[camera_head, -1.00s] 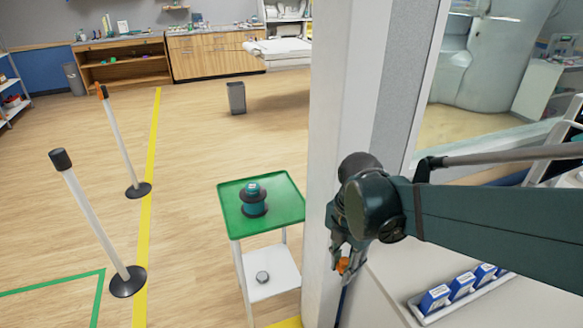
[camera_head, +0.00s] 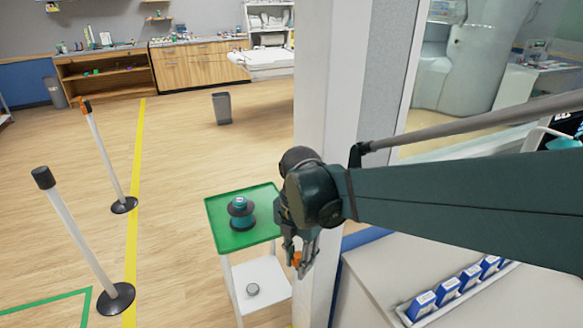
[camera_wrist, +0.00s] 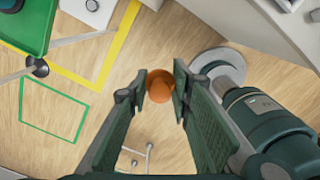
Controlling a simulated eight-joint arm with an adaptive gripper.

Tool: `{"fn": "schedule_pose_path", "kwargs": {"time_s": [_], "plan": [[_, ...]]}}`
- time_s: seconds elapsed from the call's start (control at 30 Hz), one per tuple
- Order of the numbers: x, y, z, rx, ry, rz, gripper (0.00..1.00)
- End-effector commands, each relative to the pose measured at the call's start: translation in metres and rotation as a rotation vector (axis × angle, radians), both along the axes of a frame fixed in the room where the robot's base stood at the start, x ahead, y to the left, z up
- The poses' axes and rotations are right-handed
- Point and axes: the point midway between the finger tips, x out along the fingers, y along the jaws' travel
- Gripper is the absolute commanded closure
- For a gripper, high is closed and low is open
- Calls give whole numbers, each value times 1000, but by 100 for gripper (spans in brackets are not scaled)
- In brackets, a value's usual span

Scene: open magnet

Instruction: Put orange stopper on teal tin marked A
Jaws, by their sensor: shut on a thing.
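The orange stopper (camera_wrist: 160,86) is held between the fingertips of my gripper (camera_wrist: 160,88) in the wrist view. In the head view a bit of the orange stopper (camera_head: 296,259) shows between the fingers of my gripper (camera_head: 299,258). The teal tin (camera_head: 240,212) stands upright on the green top of a small cart, left of my gripper and apart from it. It has dark bands and a small label on top, too small to read. No cart object touches the gripper.
The cart's green top (camera_head: 222,238) has free room around the tin. A round grey thing (camera_head: 252,289) lies on its white lower shelf (camera_head: 270,277). A white wall post (camera_head: 335,100) stands right behind my gripper. A counter with blue boxes (camera_head: 447,291) is at the right.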

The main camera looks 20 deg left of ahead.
Motion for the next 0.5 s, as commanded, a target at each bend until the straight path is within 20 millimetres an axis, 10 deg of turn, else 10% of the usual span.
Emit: {"fn": "schedule_pose_path", "kwargs": {"time_s": [0.5], "plan": [[61,71,24,0,0,-43,86]]}}
